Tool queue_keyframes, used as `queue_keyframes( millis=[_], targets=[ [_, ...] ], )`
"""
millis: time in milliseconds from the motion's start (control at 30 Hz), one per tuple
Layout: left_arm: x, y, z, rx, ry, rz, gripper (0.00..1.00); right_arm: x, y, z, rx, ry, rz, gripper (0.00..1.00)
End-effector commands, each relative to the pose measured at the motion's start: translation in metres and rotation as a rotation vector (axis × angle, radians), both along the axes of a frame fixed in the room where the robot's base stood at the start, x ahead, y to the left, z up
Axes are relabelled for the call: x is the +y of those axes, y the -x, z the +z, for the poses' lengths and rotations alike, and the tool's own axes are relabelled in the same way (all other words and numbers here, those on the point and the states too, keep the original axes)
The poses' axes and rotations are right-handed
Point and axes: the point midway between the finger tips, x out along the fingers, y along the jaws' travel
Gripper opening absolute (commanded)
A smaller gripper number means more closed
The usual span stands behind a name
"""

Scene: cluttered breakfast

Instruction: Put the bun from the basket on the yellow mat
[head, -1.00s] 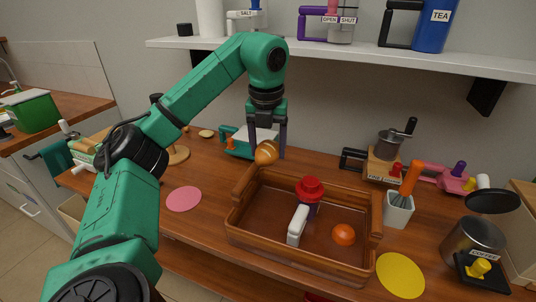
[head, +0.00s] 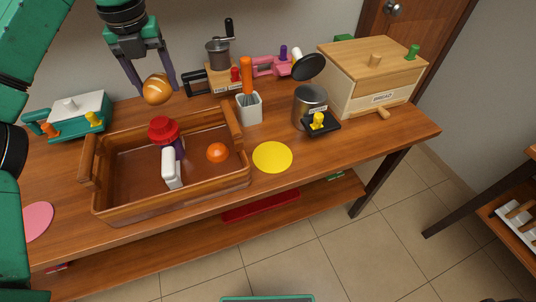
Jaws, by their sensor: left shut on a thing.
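The bun (head: 157,89), round and golden brown with pale stripes, is between the fingers of my left gripper (head: 152,82). The gripper is shut on it and points down, holding the bun in the air around the basket's back rim. The wooden basket (head: 110,207) stands on the table below. The yellow mat (head: 272,157), a flat bare disc, lies on the table just right of the basket. My right gripper is not in view.
The basket holds a red-topped item (head: 163,130), a white item (head: 171,168) and an orange (head: 217,152). A white utensil holder (head: 249,109) and a metal canister (head: 309,105) stand behind the mat. A wooden breadbox (head: 368,80) is at the back right.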

Motion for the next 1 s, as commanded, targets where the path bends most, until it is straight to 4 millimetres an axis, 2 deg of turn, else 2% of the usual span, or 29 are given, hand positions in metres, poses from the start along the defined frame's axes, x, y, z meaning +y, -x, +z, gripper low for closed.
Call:
queue_keyframes(
  millis=[33,200,300,400,500,567,667,900,1000],
  targets=[
    [-0.033,-0.008,0.0,0.0,0.001,-0.069,0.14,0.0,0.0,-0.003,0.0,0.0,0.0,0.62],
    [-0.138,-0.018,-0.001,0.0,0.0,-0.284,0.14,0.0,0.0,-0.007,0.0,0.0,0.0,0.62],
    [-0.189,-0.012,-0.003,0.0,0.001,-0.385,0.14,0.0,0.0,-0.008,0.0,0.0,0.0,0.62],
    [-0.222,-0.005,-0.006,0.0,0.001,-0.452,0.14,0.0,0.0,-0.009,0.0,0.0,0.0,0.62],
    [-0.237,-0.001,-0.009,0.0,0.002,-0.483,0.14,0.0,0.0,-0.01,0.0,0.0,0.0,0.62],
    [-0.239,-0.001,-0.017,0.001,0.001,-0.49,0.14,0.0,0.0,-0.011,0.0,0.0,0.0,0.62],
    [-0.239,0.0,-0.044,0.004,0.002,-0.491,0.14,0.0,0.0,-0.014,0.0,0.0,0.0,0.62],
    [-0.239,0.001,-0.122,0.004,0.003,-0.49,0.14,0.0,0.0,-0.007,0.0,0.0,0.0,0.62],
    [-0.239,0.001,-0.148,0.002,0.003,-0.489,0.14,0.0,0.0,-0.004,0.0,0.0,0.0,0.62]
  ],
)
